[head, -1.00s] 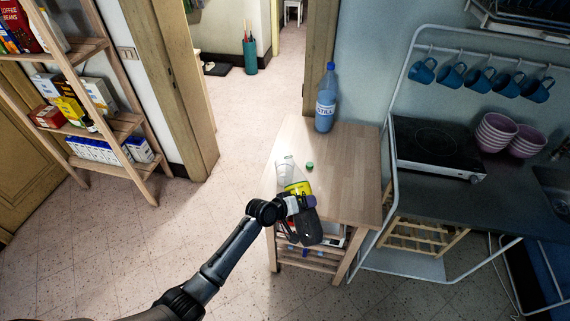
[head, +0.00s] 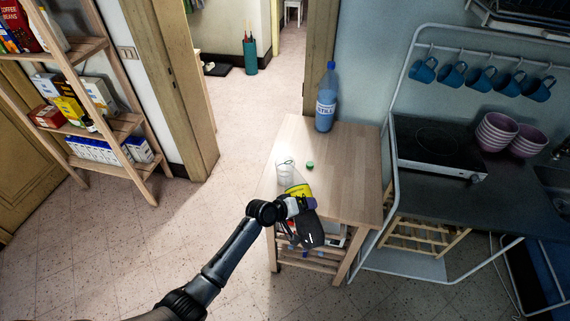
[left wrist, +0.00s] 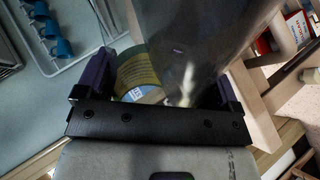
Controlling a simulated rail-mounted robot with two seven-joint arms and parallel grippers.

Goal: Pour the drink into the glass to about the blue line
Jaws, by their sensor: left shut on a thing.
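My left gripper (head: 300,206) is shut on a bottle with a yellow label (head: 298,190) at the near left edge of the wooden table. The bottle is tilted, with its upper end toward the clear glass (head: 284,173). The glass stands just beyond it on the table. Its blue line and any drink level are too small to make out. In the left wrist view, the purple fingers flank the bottle (left wrist: 190,60), and its label shows beside the left finger. The glass cannot be made out there. My right gripper is not in view.
A green cap (head: 310,166) lies on the wooden table (head: 345,180), right of the glass. A blue bottle (head: 326,98) stands at the table's back. The table's right half is clear. A counter with a hob (head: 435,145) and purple bowls (head: 497,130) adjoins at right.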

